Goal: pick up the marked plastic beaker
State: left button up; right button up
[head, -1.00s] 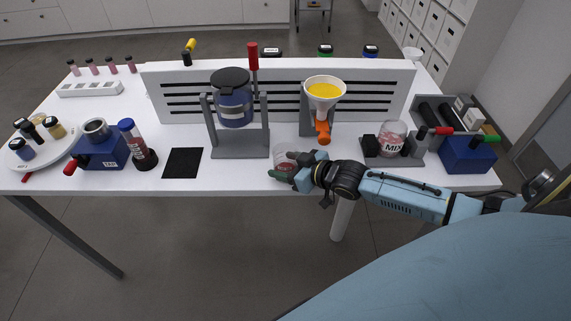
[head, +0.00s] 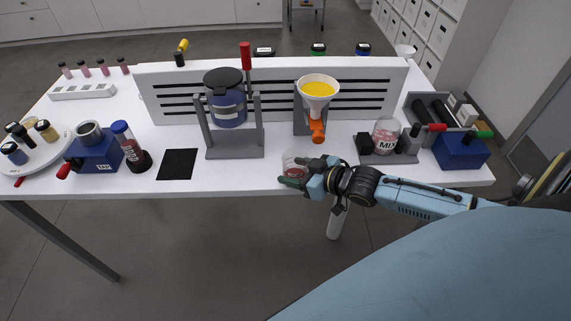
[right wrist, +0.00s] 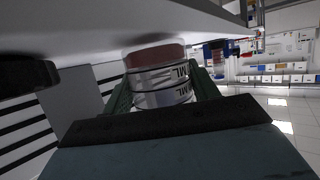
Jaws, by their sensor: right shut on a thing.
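The marked plastic beaker (head: 291,160) is at the table's front edge, right of the black mat. It is clear, with something reddish inside. The right wrist view shows the beaker (right wrist: 160,82) with black lines and "ML" lettering, and a pinkish band at its base. My right gripper (head: 291,179) is shut on the beaker, with green fingers on both sides of it; the fingers also show in the right wrist view (right wrist: 163,95). Part of the beaker is hidden by the fingers. I cannot tell whether its base touches the table. My left gripper is not in view.
Behind the beaker stand a funnel with yellow powder (head: 319,89) and a stand with a dark-lidded blue jar (head: 227,105). A "MIX" jar (head: 386,136) and a blue box (head: 461,152) are to the right. The black mat (head: 177,164) is bare.

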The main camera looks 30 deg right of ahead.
jog(key=s+d, duration=0.4)
jog(key=s, duration=0.8)
jog(key=shift+s+d+p, duration=0.25)
jog(key=shift+d+p, duration=0.1)
jog(key=shift+p, duration=0.05)
jog(key=w+a+r+m+h+b, duration=0.2)
jog(key=w+a+b, duration=0.2)
jog(key=w+a, duration=0.45)
jog(key=w+a+r+m+t+h+b, duration=0.1)
jog(key=w+a+r+m+h+b, duration=0.1)
jog(key=a+r, duration=0.5)
jog(key=shift+w+r+h+b, duration=0.4)
jog(key=shift+w+r, duration=0.05)
jog(key=shift+r, duration=0.4)
